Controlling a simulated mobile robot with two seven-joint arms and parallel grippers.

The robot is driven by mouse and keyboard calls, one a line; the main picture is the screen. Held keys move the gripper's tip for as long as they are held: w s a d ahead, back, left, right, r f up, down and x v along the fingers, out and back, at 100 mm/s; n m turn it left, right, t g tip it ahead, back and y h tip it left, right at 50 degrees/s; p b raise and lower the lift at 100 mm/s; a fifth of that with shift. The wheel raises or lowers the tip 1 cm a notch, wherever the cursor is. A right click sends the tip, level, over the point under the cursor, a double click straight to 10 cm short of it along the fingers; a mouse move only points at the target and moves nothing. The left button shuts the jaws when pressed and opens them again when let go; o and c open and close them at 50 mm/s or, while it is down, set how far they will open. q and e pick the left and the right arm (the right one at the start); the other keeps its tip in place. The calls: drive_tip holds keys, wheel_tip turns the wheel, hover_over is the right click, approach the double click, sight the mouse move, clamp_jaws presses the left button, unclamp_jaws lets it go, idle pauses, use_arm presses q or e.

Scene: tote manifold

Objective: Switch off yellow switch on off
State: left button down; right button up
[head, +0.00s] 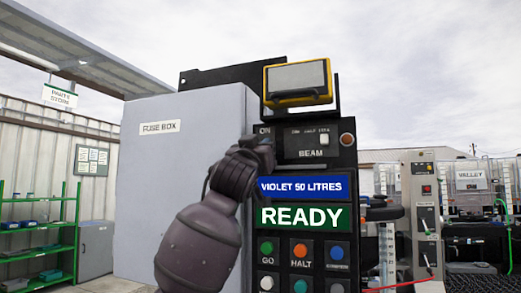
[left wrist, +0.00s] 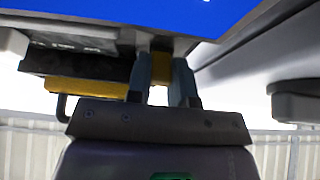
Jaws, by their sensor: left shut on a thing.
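My left gripper (head: 262,150) is at the upper left of the black control panel (head: 355,235), beside the BEAM row and just below an "ON" label. In the left wrist view its two fingers (left wrist: 161,72) are shut on a small yellow block, which appears to be the yellow switch (left wrist: 161,64). In the head view the gripper hides the switch, so its on or off position cannot be told. My right gripper is not in view.
Below are a blue "VIOLET 50 LITRES" sign (head: 302,188), a green "READY" sign (head: 304,217) and several buttons, including green GO (head: 266,248) and orange HALT (head: 300,250). A grey fuse box (head: 165,190) stands close on the left.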

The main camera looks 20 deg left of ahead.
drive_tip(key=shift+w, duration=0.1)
use_arm(q)
drive_tip(key=c, duration=1)
unclamp_jaws()
drive_tip(key=shift+s, duration=0.1)
drive_tip(key=shift+s+f, duration=0.2)
drive_tip(key=shift+f, duration=0.05)
drive_tip(key=v, duration=1)
drive_tip(key=shift+b, duration=0.45)
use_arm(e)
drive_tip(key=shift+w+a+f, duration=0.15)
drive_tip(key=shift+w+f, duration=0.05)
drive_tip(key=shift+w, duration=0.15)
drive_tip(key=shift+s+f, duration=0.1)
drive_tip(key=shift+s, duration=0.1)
